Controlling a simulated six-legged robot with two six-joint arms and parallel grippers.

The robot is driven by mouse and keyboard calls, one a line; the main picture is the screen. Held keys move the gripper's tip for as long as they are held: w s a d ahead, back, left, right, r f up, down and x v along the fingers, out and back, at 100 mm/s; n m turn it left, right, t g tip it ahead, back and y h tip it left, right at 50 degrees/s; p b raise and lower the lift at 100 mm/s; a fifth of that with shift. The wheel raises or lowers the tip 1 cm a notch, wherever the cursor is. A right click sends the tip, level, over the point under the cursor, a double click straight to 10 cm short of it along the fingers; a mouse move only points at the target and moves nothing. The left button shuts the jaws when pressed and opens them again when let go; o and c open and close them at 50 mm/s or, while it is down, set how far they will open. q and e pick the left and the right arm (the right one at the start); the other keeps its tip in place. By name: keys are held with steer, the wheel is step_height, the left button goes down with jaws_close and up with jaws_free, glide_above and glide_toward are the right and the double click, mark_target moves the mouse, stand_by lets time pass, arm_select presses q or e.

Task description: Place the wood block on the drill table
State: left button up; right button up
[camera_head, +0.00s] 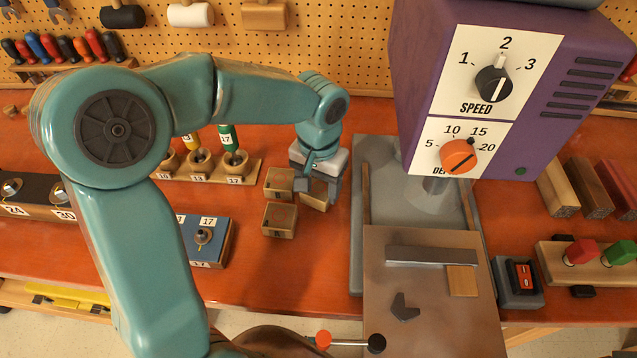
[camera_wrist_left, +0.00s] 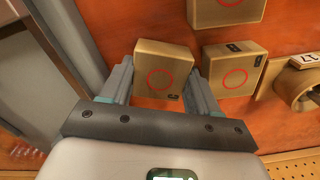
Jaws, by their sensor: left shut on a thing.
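My left gripper (camera_head: 319,187) is shut on a wood block (camera_head: 314,202), which is partly hidden under the fingers in the head view. In the left wrist view the gripper (camera_wrist_left: 160,76) has one finger on each side of the block (camera_wrist_left: 163,62), a tan cube with a red ring on its face. The block is close to the bench top; I cannot tell whether it touches it. The drill table (camera_head: 388,300) is a brown plate at the front, right of the block, with a dark bar, a small wooden piece and a dark arrow-like part on it. My right gripper is not in view.
Two more wood blocks, (camera_head: 279,182) and (camera_head: 279,219), stand just left of the held one. The purple drill head (camera_head: 545,75) overhangs the grey base (camera_head: 357,250). A numbered peg rack (camera_head: 250,168) and a blue box (camera_head: 218,240) are further left.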

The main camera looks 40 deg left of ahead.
arm_select(q)
steer(key=shift+f, duration=0.25)
steer(key=o, duration=0.8)
steer(key=shift+r, duration=0.1)
